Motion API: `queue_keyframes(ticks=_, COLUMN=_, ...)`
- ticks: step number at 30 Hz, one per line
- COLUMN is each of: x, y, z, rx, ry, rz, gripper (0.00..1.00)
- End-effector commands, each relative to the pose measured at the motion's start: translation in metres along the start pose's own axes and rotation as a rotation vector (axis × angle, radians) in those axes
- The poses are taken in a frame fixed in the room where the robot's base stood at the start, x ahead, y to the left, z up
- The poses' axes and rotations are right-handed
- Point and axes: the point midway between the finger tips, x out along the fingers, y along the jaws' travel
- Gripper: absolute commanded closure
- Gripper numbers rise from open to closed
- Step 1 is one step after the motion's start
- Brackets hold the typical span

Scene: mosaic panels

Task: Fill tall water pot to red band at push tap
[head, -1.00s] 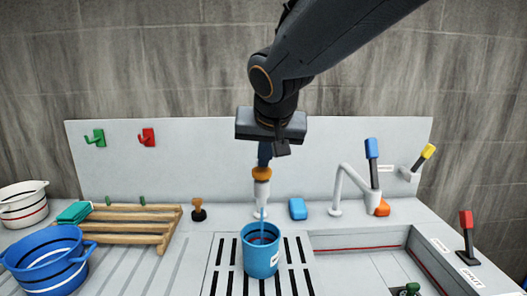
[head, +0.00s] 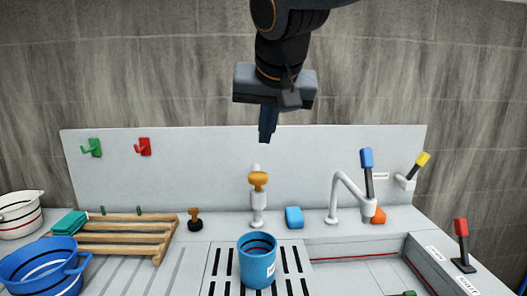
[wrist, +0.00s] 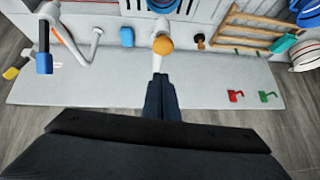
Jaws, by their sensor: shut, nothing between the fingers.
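The tall blue pot (head: 258,264) stands upright on the slotted drain grate, below the push tap (head: 258,203). A red band shows on its inner wall, with a dark line near it; I cannot tell the water level. The push tap has an orange knob (head: 258,180) on a white body, and no stream shows under it. My gripper (head: 265,138) is shut and empty, above the knob and apart from it. In the wrist view my gripper (wrist: 160,80) points toward the orange knob (wrist: 162,45).
A sink (head: 350,252) lies right of the grate, with a blue-handled faucet (head: 340,190). A blue sponge (head: 294,217) and a brown stopper (head: 195,220) flank the tap. A wooden rack (head: 120,236) and a blue basin (head: 40,268) are on the left. A backsplash (head: 230,155) stands behind.

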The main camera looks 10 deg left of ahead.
Motion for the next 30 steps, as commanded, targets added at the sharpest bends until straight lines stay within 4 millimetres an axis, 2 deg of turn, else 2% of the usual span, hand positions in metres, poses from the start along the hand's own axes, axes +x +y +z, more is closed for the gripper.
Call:
queue_keyframes(ticks=3, x=-0.014, y=0.000, z=0.000, rx=0.000, ry=0.002, rz=-0.001, gripper=1.00)
queue_keyframes(ticks=9, x=-0.024, y=0.000, z=-0.001, rx=0.000, ry=0.002, rz=-0.001, gripper=1.00)
queue_keyframes(ticks=30, x=-0.024, y=0.000, z=-0.001, rx=0.000, ry=0.001, rz=0.000, gripper=1.00)
